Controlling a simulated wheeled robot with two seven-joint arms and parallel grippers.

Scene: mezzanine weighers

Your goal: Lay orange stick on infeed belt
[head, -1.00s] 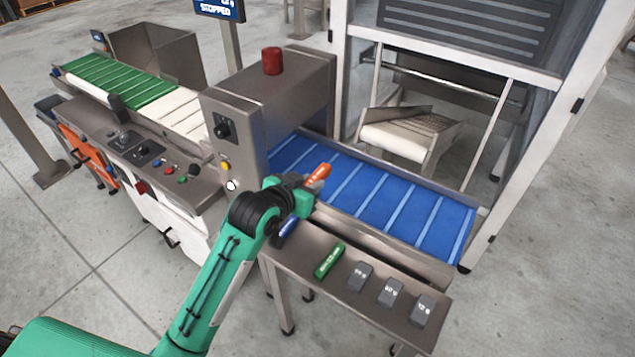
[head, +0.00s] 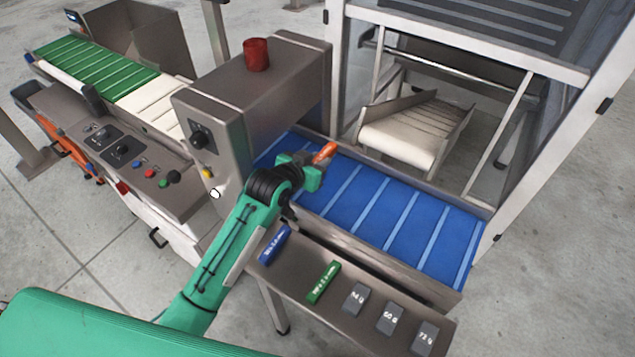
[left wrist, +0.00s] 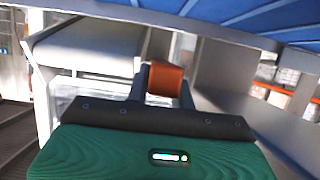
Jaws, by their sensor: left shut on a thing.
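The orange stick (head: 325,153) is held at the tip of my left gripper (head: 316,164), which is shut on it. In the left wrist view the stick (left wrist: 166,80) shows end-on between the two fingers. In the left wrist view a strip of blue belt (left wrist: 230,14) crosses the top. I cannot tell whether the stick touches the belt. My right gripper is not in view.
A steel shelf (head: 296,275) in front of the belt holds a blue stick (head: 274,244), a green stick (head: 323,282) and grey weights (head: 390,317). The steel housing (head: 225,125) with a red beacon (head: 256,54) stands left of the stick. The belt's right part is clear.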

